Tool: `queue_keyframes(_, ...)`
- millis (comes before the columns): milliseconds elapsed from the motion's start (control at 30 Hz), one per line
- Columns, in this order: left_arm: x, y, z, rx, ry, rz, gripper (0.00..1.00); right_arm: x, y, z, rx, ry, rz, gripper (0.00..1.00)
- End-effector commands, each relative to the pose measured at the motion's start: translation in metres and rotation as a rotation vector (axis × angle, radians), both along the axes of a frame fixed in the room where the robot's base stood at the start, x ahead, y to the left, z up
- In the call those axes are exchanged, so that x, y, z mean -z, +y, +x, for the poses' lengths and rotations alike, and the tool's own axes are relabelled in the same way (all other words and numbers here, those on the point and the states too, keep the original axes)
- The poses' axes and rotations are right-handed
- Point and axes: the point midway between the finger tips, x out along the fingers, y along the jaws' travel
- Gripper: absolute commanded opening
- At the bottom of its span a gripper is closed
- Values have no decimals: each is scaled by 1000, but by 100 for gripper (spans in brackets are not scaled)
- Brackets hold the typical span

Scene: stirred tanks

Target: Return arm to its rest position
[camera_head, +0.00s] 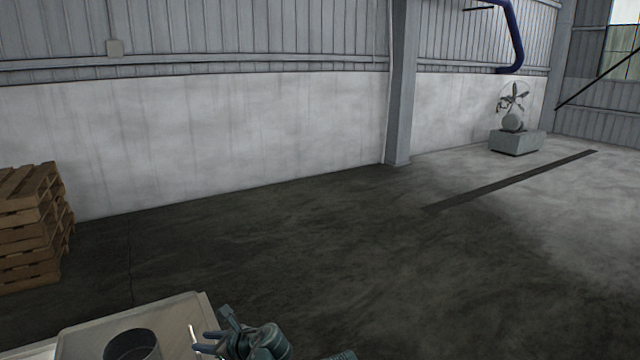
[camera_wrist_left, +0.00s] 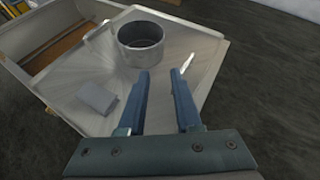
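My left gripper (camera_head: 208,343) shows at the bottom of the head view, over the right part of a pale tabletop (camera_head: 185,308). In the left wrist view its two blue fingers (camera_wrist_left: 160,92) stand apart with nothing between them. A grey metal pot (camera_wrist_left: 141,42) stands on the table just beyond the fingers; its rim also shows in the head view (camera_head: 132,340). A thin white stick-like thing (camera_wrist_left: 188,63) is near the right fingertip, apart from the pot. My right gripper is in neither view.
A small grey block (camera_wrist_left: 97,97) lies on the table left of the fingers. A box-like compartment (camera_wrist_left: 40,45) adjoins the table at the left. Stacked wooden pallets (camera_head: 30,225) stand at the far left. A fan-like machine (camera_head: 513,120) stands by the back wall. The middle floor is clear.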

Motion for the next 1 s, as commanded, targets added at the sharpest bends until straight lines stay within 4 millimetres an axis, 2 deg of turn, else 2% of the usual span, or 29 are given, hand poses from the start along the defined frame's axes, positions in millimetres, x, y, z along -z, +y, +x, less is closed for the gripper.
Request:
queue_keyframes(267, 39, -20, -16, -115, -107, -199, 33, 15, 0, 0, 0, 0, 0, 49)
queue_keyframes(467, 83, -49, -36, -286, -220, -431, 33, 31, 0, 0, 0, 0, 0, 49)
queue_keyframes(567, 111, -71, -52, -421, -281, -577, 33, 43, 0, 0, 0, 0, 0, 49)
queue_keyframes(700, 154, -110, -81, -681, -360, -792, 33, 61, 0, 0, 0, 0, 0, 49)
queue_keyframes(800, 172, -133, -98, -844, -393, -890, 33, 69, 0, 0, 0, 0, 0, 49)
queue_keyframes(1000, 196, -168, -125, -1098, -423, -998, 33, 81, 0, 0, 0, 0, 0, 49)
